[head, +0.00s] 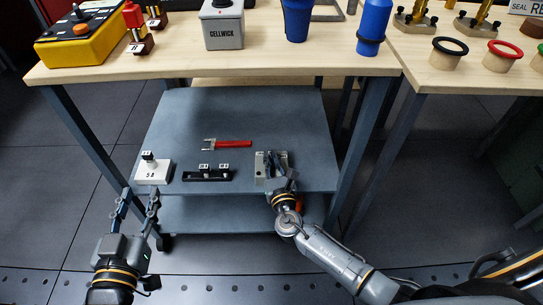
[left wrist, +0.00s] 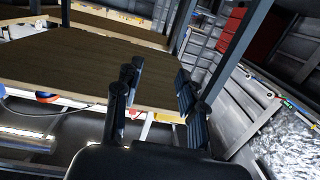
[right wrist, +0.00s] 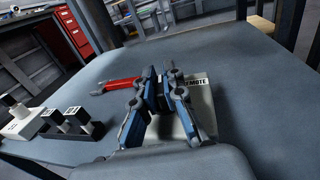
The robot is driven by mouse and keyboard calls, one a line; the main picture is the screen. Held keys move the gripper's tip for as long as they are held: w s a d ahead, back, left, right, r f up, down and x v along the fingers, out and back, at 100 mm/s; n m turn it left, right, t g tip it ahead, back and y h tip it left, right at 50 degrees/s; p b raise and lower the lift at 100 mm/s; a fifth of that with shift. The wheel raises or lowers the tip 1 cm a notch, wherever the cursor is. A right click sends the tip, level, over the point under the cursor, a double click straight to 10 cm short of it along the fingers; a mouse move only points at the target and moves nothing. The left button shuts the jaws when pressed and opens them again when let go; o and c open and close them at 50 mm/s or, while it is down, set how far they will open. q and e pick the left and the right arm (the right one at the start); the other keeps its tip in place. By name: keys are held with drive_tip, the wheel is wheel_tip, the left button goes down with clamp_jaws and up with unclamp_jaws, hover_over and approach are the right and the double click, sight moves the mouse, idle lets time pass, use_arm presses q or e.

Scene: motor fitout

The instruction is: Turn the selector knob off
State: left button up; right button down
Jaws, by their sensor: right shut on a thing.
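A pale plate (head: 260,170) stands on the grey shelf; it also shows in the right wrist view (right wrist: 205,112) with lettering that ends in "MOTE". My right gripper (head: 274,160) reaches over this plate, and its fingers (right wrist: 160,82) are closed together on something at the plate. The selector knob itself is hidden by the fingers, so its position cannot be read. My left gripper (head: 139,196) is open and empty in front of the shelf's left corner; its spread fingers (left wrist: 159,75) show in the left wrist view.
On the shelf (head: 290,115) lie a red-handled tool (head: 232,143), a black rail with small blocks (head: 206,175) and a white block (head: 153,173). The wooden bench (head: 180,65) above carries a yellow box (head: 85,42) and a grey box (head: 224,28). The shelf's back is clear.

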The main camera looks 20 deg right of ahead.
drive_tip(key=shift+m+h, duration=0.5)
drive_tip(key=shift+h, duration=0.3)
use_arm(q)
drive_tip(key=shift+s+a+f+g, duration=0.15)
drive_tip(key=shift+f+g, duration=0.15)
drive_tip(key=shift+f, duration=0.2)
drive_tip(key=shift+s+a+f+g, duration=0.1)
drive_tip(key=shift+f+g, duration=0.2)
drive_tip(key=shift+f, duration=0.15)
use_arm(e)
drive_tip(key=shift+m+g+h, duration=0.3)
drive_tip(key=shift+m+h, duration=0.2)
drive_tip(key=shift+h, duration=0.2)
drive_tip(key=c, duration=1.4)
unclamp_jaws()
drive_tip(key=v, duration=1.2)
